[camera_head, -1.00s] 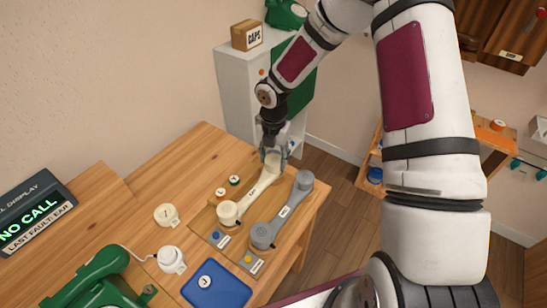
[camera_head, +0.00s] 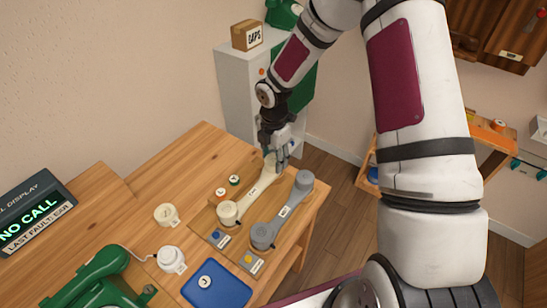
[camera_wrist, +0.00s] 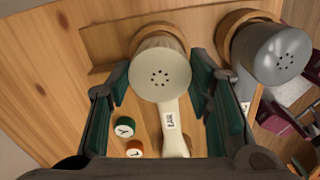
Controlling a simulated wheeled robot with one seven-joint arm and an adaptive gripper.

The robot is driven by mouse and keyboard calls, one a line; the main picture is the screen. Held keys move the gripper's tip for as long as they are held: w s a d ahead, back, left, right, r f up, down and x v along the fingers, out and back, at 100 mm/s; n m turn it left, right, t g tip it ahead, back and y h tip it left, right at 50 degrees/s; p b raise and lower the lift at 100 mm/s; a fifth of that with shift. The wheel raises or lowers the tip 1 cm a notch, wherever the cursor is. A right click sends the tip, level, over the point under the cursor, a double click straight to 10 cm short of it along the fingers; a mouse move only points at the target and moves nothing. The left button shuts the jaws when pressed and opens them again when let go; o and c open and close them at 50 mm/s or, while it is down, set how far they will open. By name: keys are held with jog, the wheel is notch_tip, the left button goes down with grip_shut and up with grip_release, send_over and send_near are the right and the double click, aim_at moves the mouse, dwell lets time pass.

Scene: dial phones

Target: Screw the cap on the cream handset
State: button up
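The cream handset (camera_head: 258,190) lies on the wooden table, on a wooden cradle. In the wrist view its far end carries a round cream cap (camera_wrist: 160,76) with small holes, facing the camera. My gripper (camera_head: 277,160) is down at this far end. In the wrist view my gripper (camera_wrist: 162,62) has one dark green finger pad at each side of the cap, close against its edges, and appears shut on it. The cap's seam and thread are hidden. The near end of the handset shows in the head view.
A grey handset (camera_head: 283,210) lies close by on the right; its perforated end (camera_wrist: 272,52) is near my right finger. Small green (camera_wrist: 124,127) and orange (camera_wrist: 134,148) caps lie left of the cream handle. A green phone (camera_head: 95,280) and blue tray (camera_head: 218,288) stand nearer.

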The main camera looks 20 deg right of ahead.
jog(key=shift+o, duration=1.3)
jog(key=shift+r+p, duration=1.3)
jog(key=shift+r, duration=2.2)
